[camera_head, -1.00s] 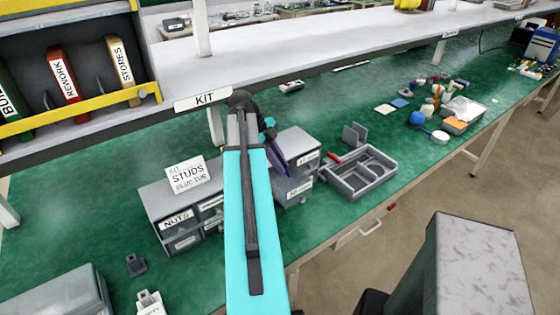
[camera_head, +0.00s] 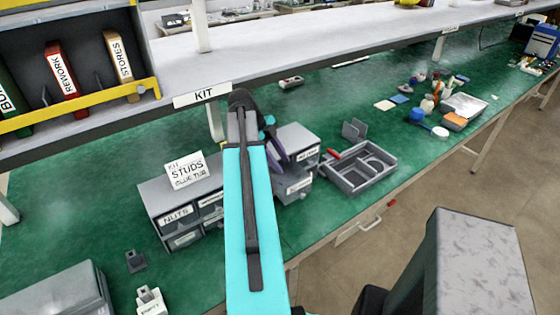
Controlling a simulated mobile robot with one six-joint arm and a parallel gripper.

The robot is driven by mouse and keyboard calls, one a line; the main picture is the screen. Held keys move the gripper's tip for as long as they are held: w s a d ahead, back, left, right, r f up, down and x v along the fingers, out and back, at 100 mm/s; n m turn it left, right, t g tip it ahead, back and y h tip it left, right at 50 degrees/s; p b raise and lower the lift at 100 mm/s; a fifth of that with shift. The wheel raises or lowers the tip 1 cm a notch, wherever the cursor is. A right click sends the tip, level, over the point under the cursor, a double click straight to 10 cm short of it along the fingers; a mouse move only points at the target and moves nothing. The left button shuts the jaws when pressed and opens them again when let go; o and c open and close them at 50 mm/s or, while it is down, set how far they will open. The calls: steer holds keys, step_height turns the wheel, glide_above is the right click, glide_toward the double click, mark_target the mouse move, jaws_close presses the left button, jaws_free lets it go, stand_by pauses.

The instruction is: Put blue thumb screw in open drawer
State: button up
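My gripper (camera_head: 279,156) is beyond the end of my cyan arm, beside the right-hand grey drawer unit. Only a dark purple part of it shows, and the arm hides much of the rest, so its opening and anything held cannot be made out. I cannot pick out a blue thumb screw. Two grey drawer units stand on the green bench: the left one (camera_head: 150,190) has a NUTS label, and the right one (camera_head: 298,135) has labels too small to read.
A grey divided tray (camera_head: 345,186) lies right of the units. A card reading STUDS (camera_head: 187,172) stands on the left unit. A shelf (camera_head: 330,55) overhangs the bench behind my arm.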

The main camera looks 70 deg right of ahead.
steer(key=shift+r, duration=0.1)
steer(key=v, duration=1.3)
steer(key=shift+w+r+p, duration=0.15)
steer(key=shift+r+p, duration=0.15)
steer(key=shift+p, duration=0.15)
stand_by(1.0)
